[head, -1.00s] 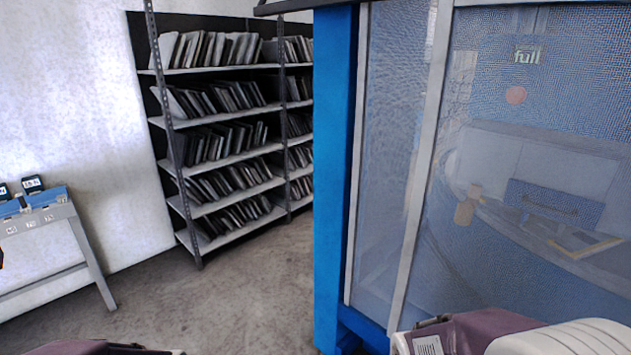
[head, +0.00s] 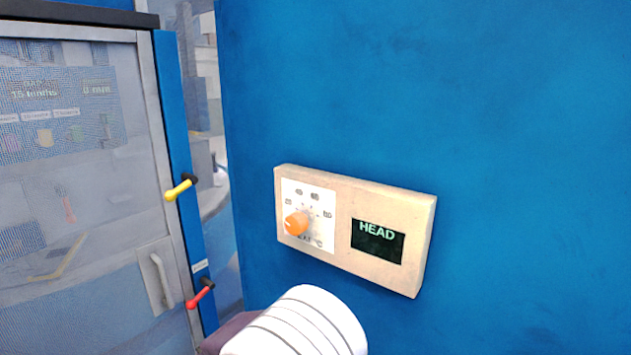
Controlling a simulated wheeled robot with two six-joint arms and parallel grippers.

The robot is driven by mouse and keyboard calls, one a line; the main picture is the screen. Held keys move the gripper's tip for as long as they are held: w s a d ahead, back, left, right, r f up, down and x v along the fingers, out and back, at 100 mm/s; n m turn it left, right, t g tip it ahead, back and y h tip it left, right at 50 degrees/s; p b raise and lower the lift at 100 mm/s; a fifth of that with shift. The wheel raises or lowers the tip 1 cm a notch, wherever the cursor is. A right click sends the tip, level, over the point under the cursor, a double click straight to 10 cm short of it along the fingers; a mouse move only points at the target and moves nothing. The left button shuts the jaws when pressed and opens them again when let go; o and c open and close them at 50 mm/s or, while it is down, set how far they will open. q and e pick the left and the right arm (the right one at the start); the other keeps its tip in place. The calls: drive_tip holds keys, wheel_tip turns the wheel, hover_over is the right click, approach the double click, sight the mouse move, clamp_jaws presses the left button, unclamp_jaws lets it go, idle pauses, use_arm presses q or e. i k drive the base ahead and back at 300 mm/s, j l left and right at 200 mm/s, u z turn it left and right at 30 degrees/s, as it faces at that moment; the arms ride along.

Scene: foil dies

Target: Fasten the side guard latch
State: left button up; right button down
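A mesh guard door (head: 100,205) in a grey frame fills the left of the head view. A yellow lever (head: 180,188) on a dark pivot sits on the blue post at its right edge, tilted down to the left. Lower on the same post is a red lever (head: 199,294), also tilted down to the left, with a small label above it that is too small to read. I cannot tell which lever is the side guard latch. A grey pull handle (head: 160,281) is on the door frame. Neither gripper is in view.
A blue panel (head: 520,130) fills the right side. A beige control box (head: 345,262) with an orange knob (head: 296,223) and a display (head: 377,241) reading HEAD juts from it. My white arm link is low in front. A gap shows between post and panel.

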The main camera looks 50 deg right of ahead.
sight(171, 195)
drive_tip(key=l+z, duration=0.1)
drive_tip(key=z, duration=0.9)
